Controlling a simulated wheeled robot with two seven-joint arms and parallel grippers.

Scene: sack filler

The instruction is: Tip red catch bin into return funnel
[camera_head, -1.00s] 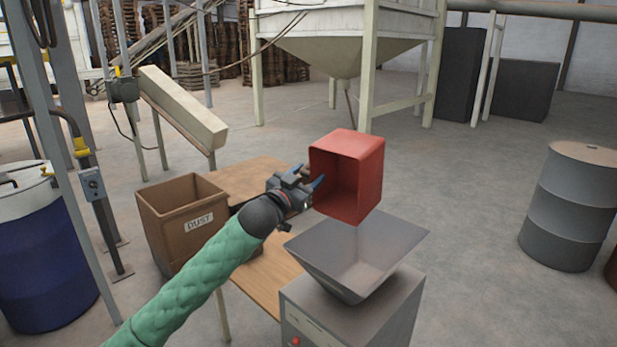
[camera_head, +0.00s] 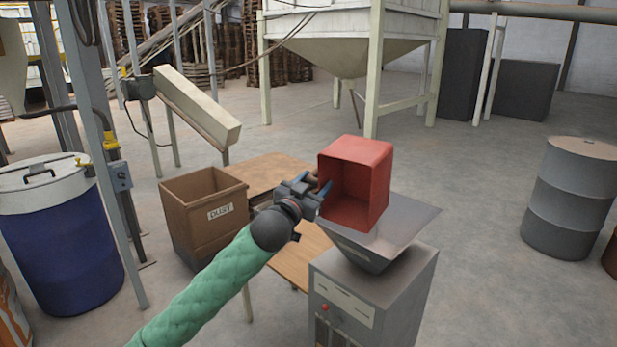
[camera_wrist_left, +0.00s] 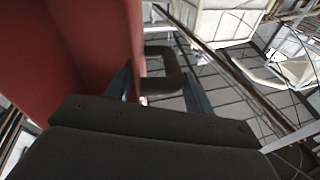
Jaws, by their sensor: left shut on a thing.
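The red catch bin (camera_head: 357,182) is held on its side above the grey return funnel (camera_head: 398,228), its open mouth facing me. It hides part of the funnel, and no contents show in the part of its inside that I see. My left gripper (camera_head: 318,190) is shut on the bin at its left side. In the left wrist view the bin's red wall (camera_wrist_left: 85,45) fills the left, and a dark handle (camera_wrist_left: 165,72) stands between the fingers (camera_wrist_left: 160,90). My right gripper is not in view.
A brown bin marked DUST (camera_head: 203,215) stands left of a wooden table (camera_head: 262,178). The funnel sits on a grey machine cabinet (camera_head: 385,295). A blue drum (camera_head: 62,240) stands at the left, a grey drum (camera_head: 570,200) at the right. The floor between funnel and grey drum is clear.

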